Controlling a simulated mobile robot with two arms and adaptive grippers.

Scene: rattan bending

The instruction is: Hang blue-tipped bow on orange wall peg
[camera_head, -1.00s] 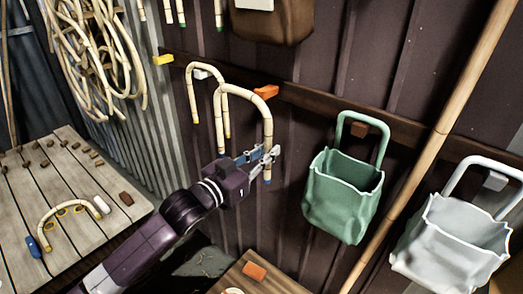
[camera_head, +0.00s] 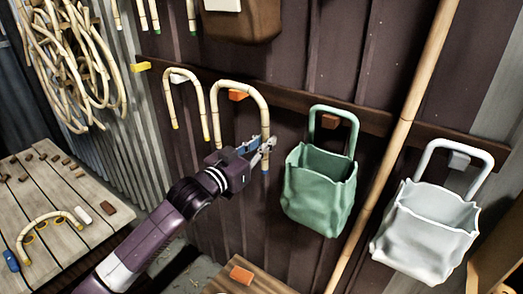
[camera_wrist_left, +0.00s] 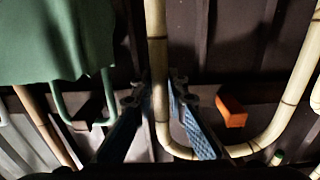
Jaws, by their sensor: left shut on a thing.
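My left gripper (camera_head: 265,147) is shut on the right leg of the pale, blue-tipped bow (camera_head: 258,97), just above its blue tip. The bow is upright, arch up, in front of the dark wall. The orange wall peg (camera_head: 237,95) shows inside the arch, just under its top, in the head view. In the left wrist view, which is upside down, the bow (camera_wrist_left: 157,80) runs between the fingers and curves around the orange peg (camera_wrist_left: 231,110). I cannot tell whether the bow touches the peg. My right gripper is not in view.
A yellow-tipped bow (camera_head: 170,95) hangs on a white peg (camera_head: 179,78) to the left. A green bag (camera_head: 318,190) hangs close on the right, and a white bag (camera_head: 425,235) farther right. A bamboo pole (camera_head: 395,150) leans between them. A yellow peg (camera_head: 140,66) is empty.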

